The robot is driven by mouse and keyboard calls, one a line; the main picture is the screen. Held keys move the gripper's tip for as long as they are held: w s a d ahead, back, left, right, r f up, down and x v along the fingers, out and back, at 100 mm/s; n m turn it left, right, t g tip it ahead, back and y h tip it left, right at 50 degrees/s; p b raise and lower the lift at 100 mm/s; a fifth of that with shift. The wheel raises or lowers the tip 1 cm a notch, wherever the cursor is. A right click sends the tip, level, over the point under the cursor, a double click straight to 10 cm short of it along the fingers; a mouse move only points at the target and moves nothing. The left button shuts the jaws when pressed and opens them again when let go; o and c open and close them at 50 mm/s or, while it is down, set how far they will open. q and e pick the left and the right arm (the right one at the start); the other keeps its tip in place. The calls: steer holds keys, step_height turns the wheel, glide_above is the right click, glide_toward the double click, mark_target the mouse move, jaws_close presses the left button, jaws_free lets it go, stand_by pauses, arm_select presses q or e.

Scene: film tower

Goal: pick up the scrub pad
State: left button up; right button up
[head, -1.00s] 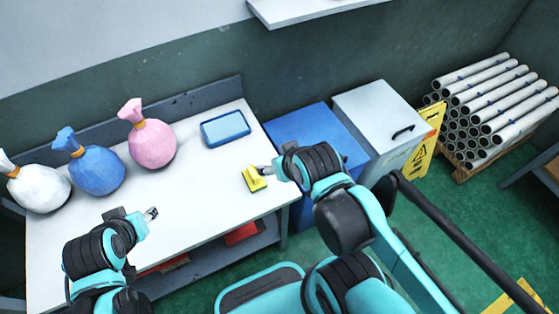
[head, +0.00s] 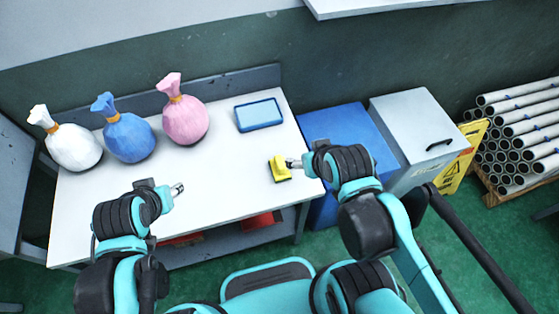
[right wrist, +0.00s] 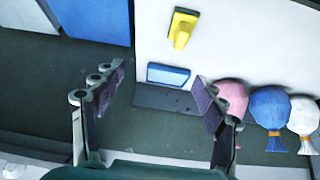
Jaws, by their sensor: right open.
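The scrub pad (head: 280,169), yellow with a dark underside, lies on the white table near its right end. It also shows in the right wrist view (right wrist: 182,28), at the top and beyond the fingertips. My right gripper (head: 292,163) appears just right of the pad in the head view; its height above the table is hard to judge. In the right wrist view the right gripper (right wrist: 158,85) has its fingers wide apart with nothing between them. My left gripper (head: 178,189) is over the table's front part, away from the pad; its fingers are too small to read.
A blue tray (head: 259,115) lies behind the pad. White (head: 73,147), blue (head: 129,138) and pink (head: 185,121) tied bags stand at the table's back left. A blue bin (head: 345,135) and a grey-white bin (head: 412,128) stand right of the table. The table's middle is clear.

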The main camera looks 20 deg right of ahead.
steer(key=shift+o, duration=0.4)
steer(key=m+g+p, duration=0.2)
steer(key=m+g, duration=0.5)
steer(key=m, duration=1)
glide_above(280, 162)
steer(key=f, duration=0.8)
steer(key=shift+w+a, duration=0.15)
steer(key=shift+w, duration=0.15)
steer(key=shift+f+m, duration=0.3)
steer(key=shift+f, duration=0.1)
steer(key=f+b, duration=0.1)
steer(key=f, duration=0.3)
steer(key=f+b, duration=0.1)
steer(key=f, duration=0.1)
steer(key=shift+s+f+b, duration=0.3)
steer(key=shift+b, duration=0.05)
steer(key=shift+f, duration=0.5)
steer(key=c, duration=1.4)
steer(key=shift+o, duration=0.2)
steer(key=shift+r, duration=0.15)
